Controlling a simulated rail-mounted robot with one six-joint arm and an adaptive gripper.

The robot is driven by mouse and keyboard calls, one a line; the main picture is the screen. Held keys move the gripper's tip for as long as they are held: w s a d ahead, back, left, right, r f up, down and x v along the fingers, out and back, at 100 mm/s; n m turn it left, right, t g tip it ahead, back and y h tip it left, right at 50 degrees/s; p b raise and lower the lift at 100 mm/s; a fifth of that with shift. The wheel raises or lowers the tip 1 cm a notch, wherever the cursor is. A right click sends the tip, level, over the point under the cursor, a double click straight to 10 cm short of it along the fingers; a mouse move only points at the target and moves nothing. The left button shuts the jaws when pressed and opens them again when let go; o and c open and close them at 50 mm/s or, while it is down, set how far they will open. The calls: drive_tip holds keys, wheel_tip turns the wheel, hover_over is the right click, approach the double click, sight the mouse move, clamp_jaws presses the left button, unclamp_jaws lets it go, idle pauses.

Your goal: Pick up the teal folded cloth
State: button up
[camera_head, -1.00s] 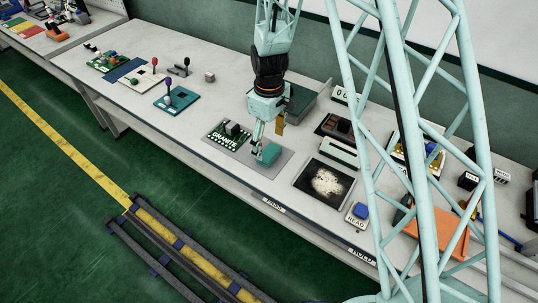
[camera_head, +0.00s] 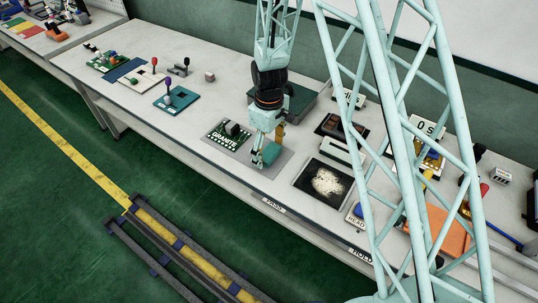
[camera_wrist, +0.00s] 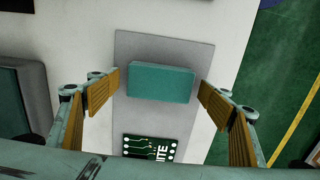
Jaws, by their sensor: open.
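The teal folded cloth (camera_wrist: 161,83) is a flat teal block lying on a grey mat (camera_wrist: 170,48) in the wrist view. In the head view the cloth (camera_head: 271,152) shows beside my gripper's fingers and is partly hidden by them. My gripper (camera_wrist: 160,98) is open, with one ribbed tan finger pad on each side of the cloth. The pads look apart from it, with small gaps left and right. In the head view my gripper (camera_head: 262,160) points down at the mat. The exact height above the cloth is hard to tell.
A green circuit board marked GRANITE (camera_head: 226,137) lies left of the mat. A black tray with pale grains (camera_head: 325,183) is to the right. A dark grey bin (camera_head: 301,103) stands behind. The bench's front edge is close to the mat.

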drive_tip(key=shift+f, duration=0.25)
idle(0.4)
drive_tip(key=c, duration=0.9)
